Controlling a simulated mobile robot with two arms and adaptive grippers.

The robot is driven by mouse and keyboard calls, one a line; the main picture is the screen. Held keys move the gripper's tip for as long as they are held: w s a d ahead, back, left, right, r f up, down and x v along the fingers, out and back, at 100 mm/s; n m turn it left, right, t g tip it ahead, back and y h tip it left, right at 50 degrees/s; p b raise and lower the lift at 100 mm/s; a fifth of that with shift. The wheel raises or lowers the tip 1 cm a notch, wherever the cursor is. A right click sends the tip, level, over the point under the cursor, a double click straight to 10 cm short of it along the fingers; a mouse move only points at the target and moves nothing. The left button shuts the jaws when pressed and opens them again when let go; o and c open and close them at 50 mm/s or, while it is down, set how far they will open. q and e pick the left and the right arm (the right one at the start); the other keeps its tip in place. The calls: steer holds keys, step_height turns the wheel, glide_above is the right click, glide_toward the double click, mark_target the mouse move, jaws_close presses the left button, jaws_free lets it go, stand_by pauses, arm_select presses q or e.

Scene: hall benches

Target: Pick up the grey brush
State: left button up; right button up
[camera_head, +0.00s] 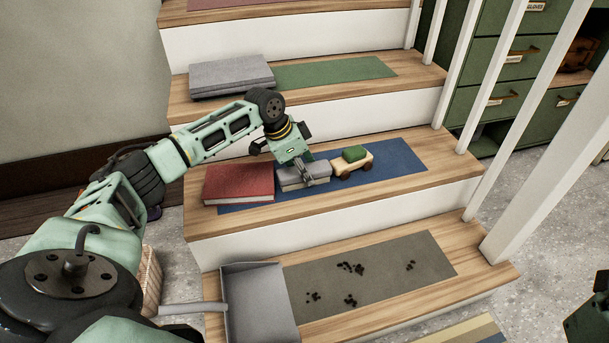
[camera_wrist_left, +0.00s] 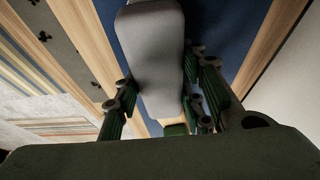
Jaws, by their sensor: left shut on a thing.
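The grey brush (camera_head: 319,169) is on the blue tread mat (camera_head: 400,158) of the middle step, between a red book and a toy car. My left gripper (camera_head: 303,174) reaches down onto it from above and is shut on it. In the left wrist view the brush's smooth grey body (camera_wrist_left: 152,45) lies between the fingers (camera_wrist_left: 160,105). Its underside is hidden, so I cannot tell whether it touches the mat.
The red book (camera_head: 238,181) is left of the brush and the wooden toy car (camera_head: 352,162) with a green block is close right. A grey dustpan (camera_head: 258,300) and dark crumbs (camera_head: 350,268) are on the lower step. White balusters (camera_head: 465,75) line the right side.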

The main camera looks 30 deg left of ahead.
arm_select(q)
steer(key=shift+c, duration=1.1)
steer(key=shift+r, duration=0.15)
